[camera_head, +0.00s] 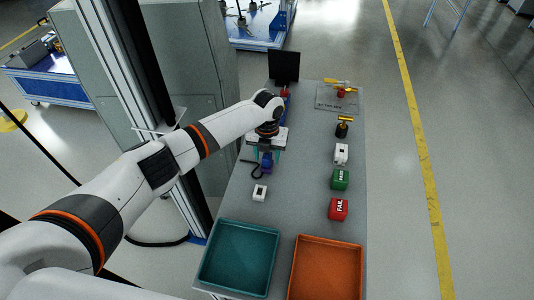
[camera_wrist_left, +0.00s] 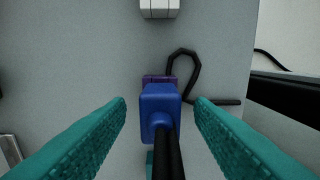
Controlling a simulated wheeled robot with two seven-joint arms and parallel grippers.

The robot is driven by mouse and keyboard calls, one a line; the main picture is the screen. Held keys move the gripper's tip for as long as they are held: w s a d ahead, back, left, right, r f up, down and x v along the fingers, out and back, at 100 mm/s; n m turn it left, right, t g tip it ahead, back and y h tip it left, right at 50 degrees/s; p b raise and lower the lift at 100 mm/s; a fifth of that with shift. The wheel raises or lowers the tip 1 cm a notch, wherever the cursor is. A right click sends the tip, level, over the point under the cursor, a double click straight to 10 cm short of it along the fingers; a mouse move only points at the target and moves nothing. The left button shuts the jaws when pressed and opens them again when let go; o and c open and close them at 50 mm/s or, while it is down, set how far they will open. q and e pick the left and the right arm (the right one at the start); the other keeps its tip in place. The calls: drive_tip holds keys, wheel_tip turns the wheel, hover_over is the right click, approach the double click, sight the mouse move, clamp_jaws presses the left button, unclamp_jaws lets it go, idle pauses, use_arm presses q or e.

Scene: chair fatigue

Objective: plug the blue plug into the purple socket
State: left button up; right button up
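The blue plug (camera_wrist_left: 160,103) stands between the teal fingers of my left gripper (camera_wrist_left: 160,112), with a clear gap on each side. The left gripper is open. A black cable runs from the plug toward the camera. The purple socket (camera_wrist_left: 158,79) shows just past the plug's far edge, mostly hidden by it; the plug appears seated at it, but I cannot tell how deep. In the head view my left gripper (camera_head: 265,154) is over the bench, with the blue plug (camera_head: 266,166) at its fingers. My right gripper is not in view.
A white switch box (camera_head: 259,193) sits in front of the gripper. A green block (camera_head: 340,179), red block (camera_head: 339,209) and another white box (camera_head: 341,153) line the right side. Teal (camera_head: 203,270) and orange (camera_head: 295,270) trays occupy the near end. The bench middle is clear.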

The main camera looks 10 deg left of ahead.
sight(267, 156)
use_arm(q)
drive_tip(key=shift+r, duration=0.1)
wheel_tip(267, 156, up, 12)
drive_tip(key=b, duration=0.1)
idle(0.4)
idle(0.4)
